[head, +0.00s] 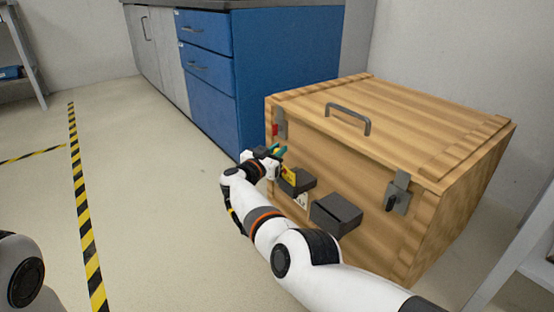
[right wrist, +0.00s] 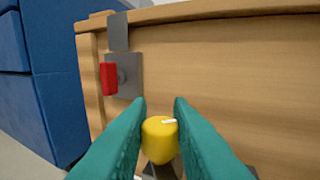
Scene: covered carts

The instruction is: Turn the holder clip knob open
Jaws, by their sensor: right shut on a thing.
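A yellow knob (right wrist: 159,142) with a short white mark near its top sits on the front of a wooden crate (head: 340,168). In the head view the yellow part (head: 289,173) shows at a dark holder block (head: 303,183). My right gripper (head: 280,150) has teal fingers, one on each side of the knob in the right wrist view (right wrist: 160,104). It is shut on the yellow knob. The white mark lies nearly level, tilted slightly up to the right. My left gripper is out of view; only part of my left arm shows at the lower left.
A red knob (right wrist: 108,78) sits on the crate's left latch. A black-handled latch (head: 398,193) is at the right, a second dark block (head: 336,213) between. The lid has a grey handle (head: 348,118). A blue cabinet (head: 265,60) stands behind. The floor at left is clear.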

